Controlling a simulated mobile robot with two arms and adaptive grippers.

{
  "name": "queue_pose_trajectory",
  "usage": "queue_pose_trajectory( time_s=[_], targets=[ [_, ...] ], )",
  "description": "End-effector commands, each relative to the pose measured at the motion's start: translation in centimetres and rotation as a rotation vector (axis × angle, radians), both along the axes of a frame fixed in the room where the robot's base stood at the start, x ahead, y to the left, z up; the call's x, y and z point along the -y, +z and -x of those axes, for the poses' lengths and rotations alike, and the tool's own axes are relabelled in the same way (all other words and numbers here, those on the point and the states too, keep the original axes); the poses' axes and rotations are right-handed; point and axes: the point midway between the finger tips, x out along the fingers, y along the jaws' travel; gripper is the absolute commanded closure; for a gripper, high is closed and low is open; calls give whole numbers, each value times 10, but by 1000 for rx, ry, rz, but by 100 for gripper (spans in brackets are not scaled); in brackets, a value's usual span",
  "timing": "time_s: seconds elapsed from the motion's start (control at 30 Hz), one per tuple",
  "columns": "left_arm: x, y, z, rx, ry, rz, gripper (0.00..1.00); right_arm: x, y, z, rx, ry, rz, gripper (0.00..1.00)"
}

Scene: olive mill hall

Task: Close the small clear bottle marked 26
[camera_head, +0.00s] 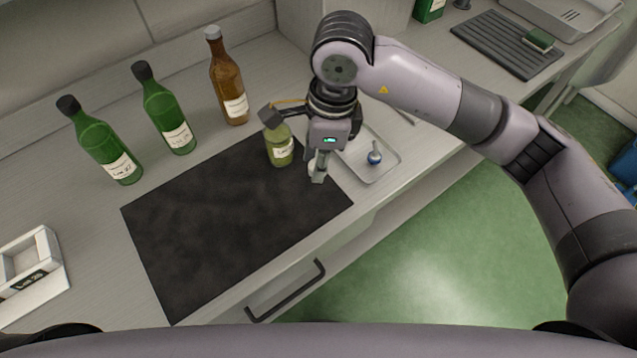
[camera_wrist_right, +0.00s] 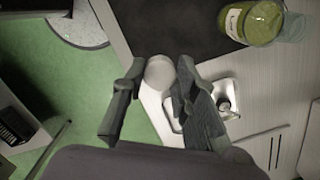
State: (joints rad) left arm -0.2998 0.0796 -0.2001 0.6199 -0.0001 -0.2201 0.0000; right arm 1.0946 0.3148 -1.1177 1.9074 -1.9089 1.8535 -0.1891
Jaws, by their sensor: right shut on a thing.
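The small clear bottle (camera_head: 281,150) holds yellow-green liquid and stands upright at the far right part of the dark mat. Its label is too small to read, and a dark part of my wrist hides its top in the head view. In the right wrist view the bottle (camera_wrist_right: 255,20) shows a clear neck with no cap visible on it. My right gripper (camera_head: 316,171) is shut on a pale round cap (camera_wrist_right: 160,72), held to the right of the bottle and apart from it. My left gripper is not in view.
Two green bottles (camera_head: 166,115) and a brown bottle (camera_head: 229,88) stand behind the dark mat (camera_head: 220,230). A white holder (camera_head: 30,268) sits at left. The mat's middle is clear.

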Motion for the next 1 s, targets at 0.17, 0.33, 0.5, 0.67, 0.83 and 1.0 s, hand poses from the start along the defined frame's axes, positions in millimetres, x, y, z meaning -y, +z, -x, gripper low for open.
queue_pose_trajectory(
  time_s=[0.17, 0.33, 0.5, 0.67, 0.83, 1.0],
  targets=[
    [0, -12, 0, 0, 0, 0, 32, -1, 45, -1, 5, 0, -2, 83],
    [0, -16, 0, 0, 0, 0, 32, 0, 71, -1, 1, -1, 0, 83],
    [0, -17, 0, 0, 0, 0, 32, 0, 83, 0, -1, 0, 0, 83],
    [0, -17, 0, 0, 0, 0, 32, 0, 84, 0, -2, 0, 0, 83],
    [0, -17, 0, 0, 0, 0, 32, 0, 84, 0, -2, 0, 0, 83],
    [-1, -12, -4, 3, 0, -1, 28, 0, 86, -1, -3, -7, 1, 83]
  ],
)
